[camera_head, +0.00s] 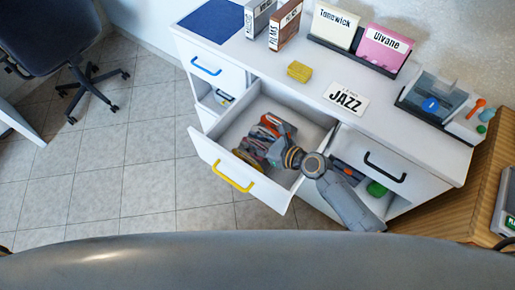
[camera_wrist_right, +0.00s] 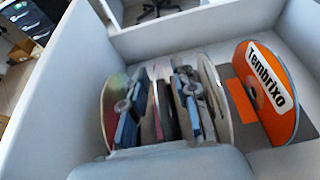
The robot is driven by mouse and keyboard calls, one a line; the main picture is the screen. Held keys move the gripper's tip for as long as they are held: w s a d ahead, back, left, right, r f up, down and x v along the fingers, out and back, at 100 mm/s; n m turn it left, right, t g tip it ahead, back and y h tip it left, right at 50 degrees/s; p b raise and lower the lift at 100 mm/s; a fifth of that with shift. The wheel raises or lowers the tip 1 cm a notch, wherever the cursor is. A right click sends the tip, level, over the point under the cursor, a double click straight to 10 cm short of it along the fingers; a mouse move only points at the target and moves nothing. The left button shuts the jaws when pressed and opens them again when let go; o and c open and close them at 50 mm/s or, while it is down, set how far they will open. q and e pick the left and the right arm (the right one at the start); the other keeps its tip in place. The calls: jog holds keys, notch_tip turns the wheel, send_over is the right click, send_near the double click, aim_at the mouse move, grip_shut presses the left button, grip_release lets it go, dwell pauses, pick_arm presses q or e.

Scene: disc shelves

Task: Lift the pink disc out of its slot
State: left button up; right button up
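My right gripper (camera_head: 290,157) reaches down into the open drawer (camera_head: 222,162). In the right wrist view its two fingers (camera_wrist_right: 160,108) are apart and straddle the edge of a thin, dull pinkish disc (camera_wrist_right: 158,78) in the rack; I see no firm contact. This may be the pink disc, but its face and label are hidden. A shiny disc (camera_wrist_right: 112,92) stands left of the fingers and a pale disc (camera_wrist_right: 218,100) right of them. An orange disc labelled Tembrixo (camera_wrist_right: 268,92) stands farther right. My left gripper is not in view.
The drawer walls stand close around the discs. On the counter are a pink case labelled Ulvane (camera_head: 385,47), a cream case (camera_head: 336,27), a yellow block (camera_head: 299,71) and a JAZZ sign (camera_head: 346,98).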

grip_shut()
